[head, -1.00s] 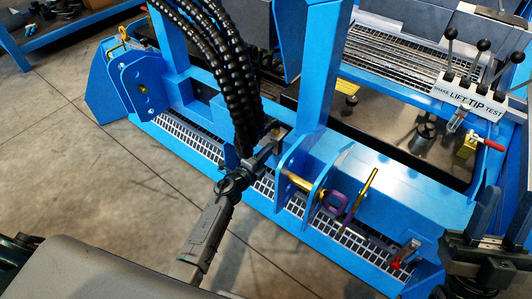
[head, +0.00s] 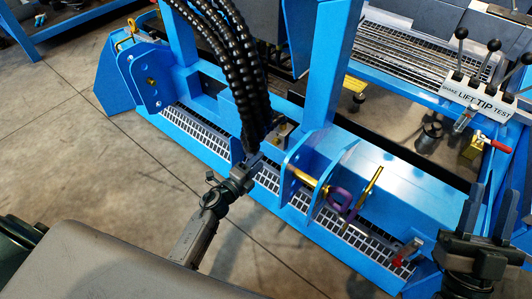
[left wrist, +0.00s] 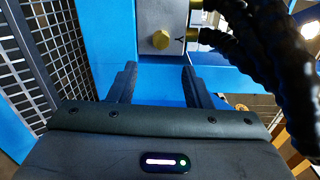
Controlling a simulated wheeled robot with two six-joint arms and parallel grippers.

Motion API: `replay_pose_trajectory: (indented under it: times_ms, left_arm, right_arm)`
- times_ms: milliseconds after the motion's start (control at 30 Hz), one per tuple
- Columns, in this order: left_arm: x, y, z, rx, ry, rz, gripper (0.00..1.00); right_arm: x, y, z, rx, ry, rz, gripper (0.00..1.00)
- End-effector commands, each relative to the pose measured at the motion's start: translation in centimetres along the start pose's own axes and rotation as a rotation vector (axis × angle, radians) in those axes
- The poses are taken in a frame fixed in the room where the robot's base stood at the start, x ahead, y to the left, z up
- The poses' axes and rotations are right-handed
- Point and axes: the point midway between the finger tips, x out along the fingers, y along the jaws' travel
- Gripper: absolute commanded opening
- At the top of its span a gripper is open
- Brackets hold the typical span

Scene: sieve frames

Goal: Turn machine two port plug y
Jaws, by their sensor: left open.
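A grey port plate (head: 282,130) is fixed on the blue machine frame, behind the black hoses. In the left wrist view, a brass hexagonal plug (left wrist: 161,39) sits on this plate (left wrist: 150,14), beside a dark mark that looks like a Y. My left gripper (head: 248,160) is open and empty, just in front of and left of the plate in the head view. In the left wrist view its two fingers (left wrist: 158,84) point at the plate, below the plug and apart from it. My right gripper (head: 488,212) stands open at the right edge.
Black hoses (left wrist: 262,40) with brass fittings crowd the plate's right side. A blue bracket (head: 308,175) with a brass pin and purple handle (head: 341,200) is to the right. A lever box (head: 480,97) and grating (head: 185,145) also show. The floor (head: 90,170) in front is clear.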

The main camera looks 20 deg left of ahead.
Motion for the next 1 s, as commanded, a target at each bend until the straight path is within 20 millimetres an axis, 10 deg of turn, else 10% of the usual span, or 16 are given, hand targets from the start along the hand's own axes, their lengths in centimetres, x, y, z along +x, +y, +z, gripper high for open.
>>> replay_pose_trajectory:
  times_ms: [1000]
  left_arm:
    - [-4.0, -1.4, 2.2, -0.113, -0.149, 0.008, 0.45]
  right_arm:
    - [0.0, 0.0, 0.0, 0.001, -0.004, 0.002, 0.36]
